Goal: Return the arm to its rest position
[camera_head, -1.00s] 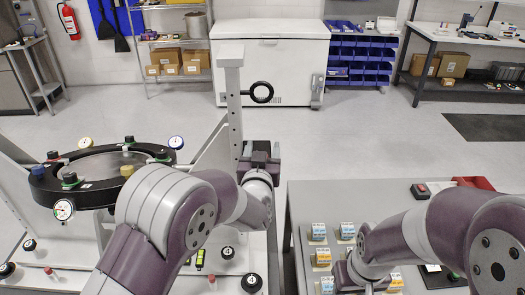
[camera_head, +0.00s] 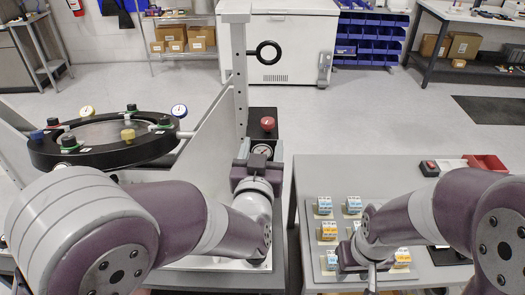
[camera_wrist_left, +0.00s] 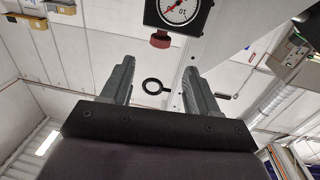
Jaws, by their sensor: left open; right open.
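My left arm (camera_head: 200,215) reaches in from the lower left, bent at the elbow. Its gripper (camera_head: 258,160) points away from me at the foot of the white upright post. In the left wrist view its two grey fingers (camera_wrist_left: 155,85) stand wide apart with nothing between them. Beyond them a black box with a dial gauge (camera_wrist_left: 178,10) and a red knob (camera_wrist_left: 160,40) shows, apart from the fingers. My right gripper (camera_head: 370,272) points down over the grey table at the right; its fingertips are hard to make out.
The round mirror fixture (camera_head: 50,152), with a black ring, knobs and gauges, stands at the left. The white post (camera_head: 238,70) carries a black ring handle (camera_head: 267,52). The grey table (camera_head: 320,172) holds several blue and yellow blocks, a red-buttoned box (camera_head: 429,168) and a red bin (camera_head: 485,163).

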